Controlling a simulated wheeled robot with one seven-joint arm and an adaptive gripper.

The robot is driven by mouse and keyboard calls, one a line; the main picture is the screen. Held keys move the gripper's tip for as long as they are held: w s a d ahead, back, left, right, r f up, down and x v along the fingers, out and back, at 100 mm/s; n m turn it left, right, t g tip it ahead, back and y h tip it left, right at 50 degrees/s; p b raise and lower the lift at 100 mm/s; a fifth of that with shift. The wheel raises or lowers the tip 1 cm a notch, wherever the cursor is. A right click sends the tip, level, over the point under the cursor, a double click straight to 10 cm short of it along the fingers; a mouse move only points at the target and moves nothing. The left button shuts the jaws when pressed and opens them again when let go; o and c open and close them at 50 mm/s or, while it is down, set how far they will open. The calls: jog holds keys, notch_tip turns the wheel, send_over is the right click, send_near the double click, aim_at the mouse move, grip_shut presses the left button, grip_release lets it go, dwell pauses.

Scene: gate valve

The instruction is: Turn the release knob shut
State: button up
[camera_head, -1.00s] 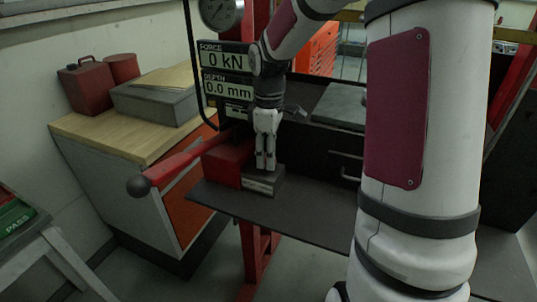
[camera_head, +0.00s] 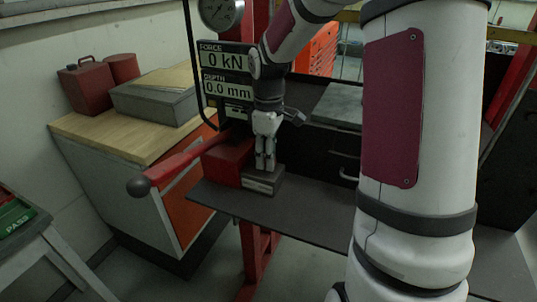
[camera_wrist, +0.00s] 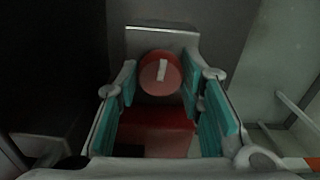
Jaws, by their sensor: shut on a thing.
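The release knob (camera_wrist: 160,73) is a round red knob with a white pointer mark, seen in the wrist view between the teal pads of my gripper (camera_wrist: 160,85). The white mark stands nearly upright in that view, leaning slightly right. My gripper is shut on the knob, with a pad on either side. In the head view my gripper (camera_head: 265,160) points down over a small grey block (camera_head: 263,181) beside the red pump body (camera_head: 227,163). The knob itself is hidden there behind the fingers.
A red lever (camera_head: 180,162) with a dark ball end reaches left from the pump. The display (camera_head: 226,75) reads 0 kN and 0.0 mm. A wooden-topped cabinet (camera_head: 110,140) with red cans stands at left. The dark shelf (camera_head: 300,212) is clear at right.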

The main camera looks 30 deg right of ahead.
jog(key=m, duration=0.8)
jog(key=shift+m, duration=0.3)
jog(key=m, duration=0.4)
jog(key=shift+m, duration=2.3)
jog(key=o, duration=0.9)
jog(key=shift+r, duration=0.15)
notch_tip(320, 180, up, 12)
